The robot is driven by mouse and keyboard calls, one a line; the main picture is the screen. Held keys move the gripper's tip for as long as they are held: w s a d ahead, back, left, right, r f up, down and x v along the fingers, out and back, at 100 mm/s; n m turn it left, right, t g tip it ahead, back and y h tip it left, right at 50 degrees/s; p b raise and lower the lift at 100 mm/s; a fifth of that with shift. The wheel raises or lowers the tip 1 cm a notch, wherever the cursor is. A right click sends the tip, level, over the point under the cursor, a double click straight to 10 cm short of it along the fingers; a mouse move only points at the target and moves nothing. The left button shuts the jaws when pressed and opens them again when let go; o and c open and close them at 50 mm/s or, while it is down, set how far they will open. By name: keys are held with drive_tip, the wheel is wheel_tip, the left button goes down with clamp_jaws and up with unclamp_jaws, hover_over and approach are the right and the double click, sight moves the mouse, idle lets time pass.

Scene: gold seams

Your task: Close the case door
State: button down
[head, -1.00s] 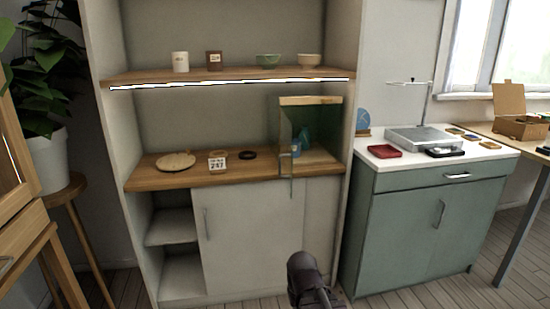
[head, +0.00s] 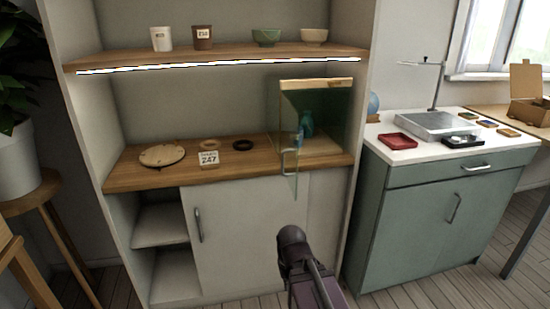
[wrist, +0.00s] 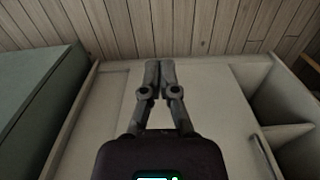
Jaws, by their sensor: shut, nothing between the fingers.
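The glass display case (head: 316,84) with a wooden top stands at the right end of the wooden counter. Its glass door (head: 296,178) stands open, swung out past the counter's front edge, with a metal handle (head: 287,162) on it. A teal vase (head: 307,122) is inside, seen through the glass. My gripper (wrist: 160,66) shows in the wrist view, fingers together and empty, with the pale cabinet front and the floor beyond. In the head view my arm is at the bottom, below the door and apart from it; the fingertips are hidden there.
A round wooden board (head: 162,155), a card marked 247 (head: 209,159) and two rings lie on the counter left of the case. Cups and bowls stand on the shelf (head: 220,57) above. A green cabinet (head: 440,215) with a white top stands to the right.

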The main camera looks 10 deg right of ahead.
drive_tip(key=shift+w+a, duration=0.1)
drive_tip(key=shift+a, duration=0.15)
drive_tip(key=w+a+r+n+h+p, duration=0.3)
drive_tip(key=w+a+r+n+p, duration=0.1)
drive_tip(key=r+p, duration=0.7)
drive_tip(key=w+a+r+n+h+p, duration=0.3)
drive_tip(key=w+r+n+p, duration=0.2)
drive_tip(key=r+n+p, duration=0.4)
drive_tip(key=w+a+r+n+t+h+p, duration=0.1)
drive_tip(key=w+a+r+n+h+p, duration=0.2)
drive_tip(key=r+p, duration=1.1)
wheel_tip(320, 180, up, 6)
drive_tip(key=w+a+n, duration=0.1)
drive_tip(key=w+n, duration=0.1)
drive_tip(key=n, duration=0.1)
drive_tip(key=shift+w+a+n+p, duration=0.3)
drive_tip(key=shift+w+a, duration=0.05)
drive_tip(key=shift+d+f, duration=0.1)
drive_tip(key=d+r+b+x, duration=0.2)
drive_tip(key=b+x, duration=0.5)
drive_tip(key=x, duration=0.5)
drive_tip(key=shift+w+d+f, duration=0.15)
drive_tip(key=shift+w+f, duration=0.1)
drive_tip(key=shift+w, duration=0.05)
